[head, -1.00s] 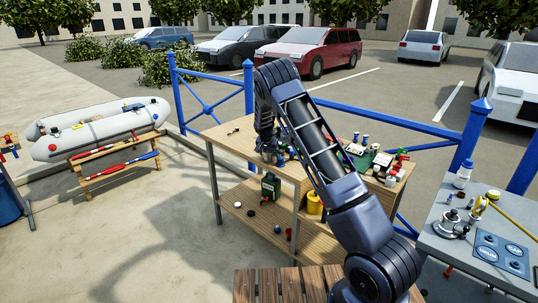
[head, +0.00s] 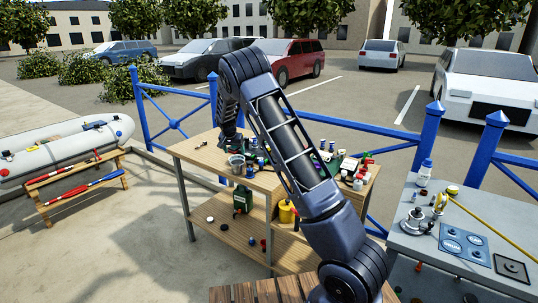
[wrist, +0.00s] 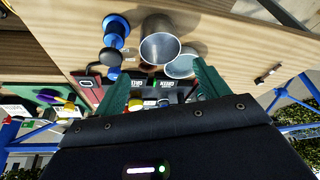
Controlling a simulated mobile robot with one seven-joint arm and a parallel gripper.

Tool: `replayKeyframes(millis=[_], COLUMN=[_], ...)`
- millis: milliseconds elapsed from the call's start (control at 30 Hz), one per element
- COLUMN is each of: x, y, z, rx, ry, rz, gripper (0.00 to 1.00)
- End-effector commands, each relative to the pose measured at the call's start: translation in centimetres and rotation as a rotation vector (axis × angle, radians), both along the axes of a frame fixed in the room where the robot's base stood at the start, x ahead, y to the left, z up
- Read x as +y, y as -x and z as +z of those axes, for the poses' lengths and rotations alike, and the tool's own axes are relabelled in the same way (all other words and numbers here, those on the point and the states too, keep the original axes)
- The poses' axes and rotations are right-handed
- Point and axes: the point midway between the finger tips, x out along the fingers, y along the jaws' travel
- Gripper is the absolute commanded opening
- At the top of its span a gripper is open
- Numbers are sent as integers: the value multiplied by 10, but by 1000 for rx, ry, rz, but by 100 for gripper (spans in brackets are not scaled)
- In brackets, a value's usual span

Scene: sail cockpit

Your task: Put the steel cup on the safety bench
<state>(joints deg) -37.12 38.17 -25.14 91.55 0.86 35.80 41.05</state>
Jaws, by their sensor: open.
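A steel cup (head: 237,164) stands on the wooden workbench top (head: 200,150) in the head view. In the wrist view a steel cup (wrist: 160,48) shows with its open mouth toward the camera. A second pale metal round thing (wrist: 183,67) overlaps it; I cannot tell whether it is another cup. My gripper (wrist: 158,88) is open, its two green fingers apart and empty, with the cup just beyond the fingertips. In the head view my gripper end is above the bench near the cup, partly hidden. I cannot tell for certain which bench is the safety bench.
A blue-topped winch or handle (wrist: 115,35) is close beside the cup. Bottles and small items crowd the bench's right side (head: 350,170). A grey table (head: 450,215) with a metal winch and blue mat stands at right. Blue railings run behind. The bench's left top is mostly clear.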

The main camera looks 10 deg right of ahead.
Motion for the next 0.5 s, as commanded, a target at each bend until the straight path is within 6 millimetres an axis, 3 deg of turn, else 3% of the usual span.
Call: replayKeyframes(millis=[133, 233, 500], x=[-10, -27, -83], y=[6, 19, 77], z=[14, 34, 103], rx=[3, 13, 39], ry=[-10, -29, -85], rz=[-2, 0, 27], gripper=[74, 74, 74])
